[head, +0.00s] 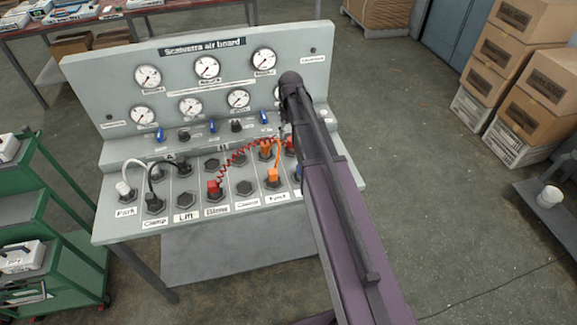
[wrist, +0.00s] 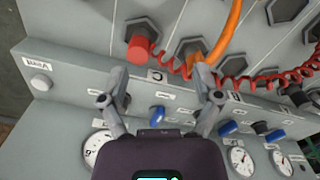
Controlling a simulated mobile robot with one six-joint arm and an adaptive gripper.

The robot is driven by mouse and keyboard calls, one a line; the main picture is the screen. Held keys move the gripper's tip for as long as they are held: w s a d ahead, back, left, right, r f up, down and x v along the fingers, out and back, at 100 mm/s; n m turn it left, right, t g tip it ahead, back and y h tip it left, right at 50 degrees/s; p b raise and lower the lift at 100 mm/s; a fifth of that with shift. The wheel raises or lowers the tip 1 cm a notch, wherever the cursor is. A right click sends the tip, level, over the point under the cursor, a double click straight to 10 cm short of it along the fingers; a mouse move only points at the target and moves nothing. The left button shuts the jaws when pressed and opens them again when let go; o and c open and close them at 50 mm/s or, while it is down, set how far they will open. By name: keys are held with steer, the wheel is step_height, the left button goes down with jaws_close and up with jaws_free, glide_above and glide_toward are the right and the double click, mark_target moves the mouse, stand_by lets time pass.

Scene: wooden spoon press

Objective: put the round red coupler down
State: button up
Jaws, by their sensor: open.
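The round red coupler (wrist: 140,48) shows in the wrist view at a dark hexagonal socket (wrist: 147,25) in the row by the label C (wrist: 157,75). I cannot tell whether it is fully seated. A red coiled hose (wrist: 180,68) runs from beside it to the right. My gripper (wrist: 160,78) is open and empty, its fingers spread at the ledge near the coupler, apart from it. In the head view the arm hides most of this coupler; the coiled hose (head: 236,157) leads to another red coupler (head: 213,188) in the front row.
An orange hose (wrist: 232,22) stands right beside the coupler in the wrist view. Blue levers (wrist: 157,115) and gauges (wrist: 242,160) line the air board near my gripper. White and black hoses (head: 124,188) occupy the board's left side.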

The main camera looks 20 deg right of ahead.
steer(key=s+a+m, duration=0.2)
steer(key=s+a, duration=0.1)
steer(key=s, duration=0.7)
steer(key=s+a+m, duration=0.2)
steer(key=s+a, duration=0.1)
steer(key=s, duration=0.7)
steer(key=shift+a, duration=0.35)
